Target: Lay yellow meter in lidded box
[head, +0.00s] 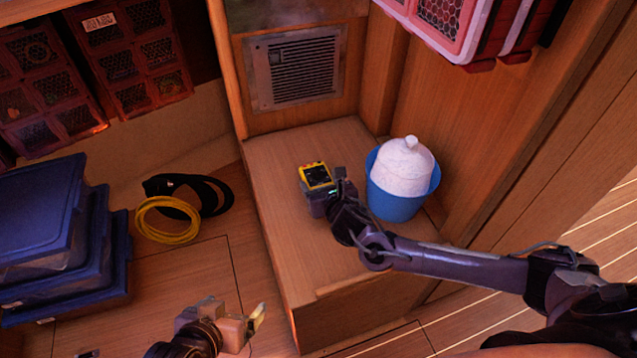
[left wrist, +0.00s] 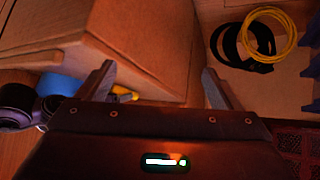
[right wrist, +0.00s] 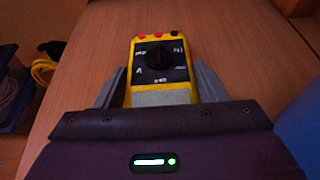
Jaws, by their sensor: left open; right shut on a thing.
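The yellow meter (head: 316,175) has a dark dial face and is at the wooden ledge (head: 280,165) in the head view. My right gripper (head: 322,190) is shut on it; in the right wrist view the meter (right wrist: 161,62) sits between the two fingers, dial up. I cannot tell whether it touches the ledge. My left gripper (head: 232,314) is open and empty, low in the head view, away from the meter. Blue lidded boxes (head: 40,215) are stacked at the left; their lids look shut.
A blue bucket (head: 395,203) with a white bundle (head: 403,167) stands on the ledge, right of my right gripper. A yellow coil (head: 168,236) and a black coil (head: 215,195) lie on the floor. Red crates (head: 130,60) are at the back left. A vent (head: 298,70) is behind the ledge.

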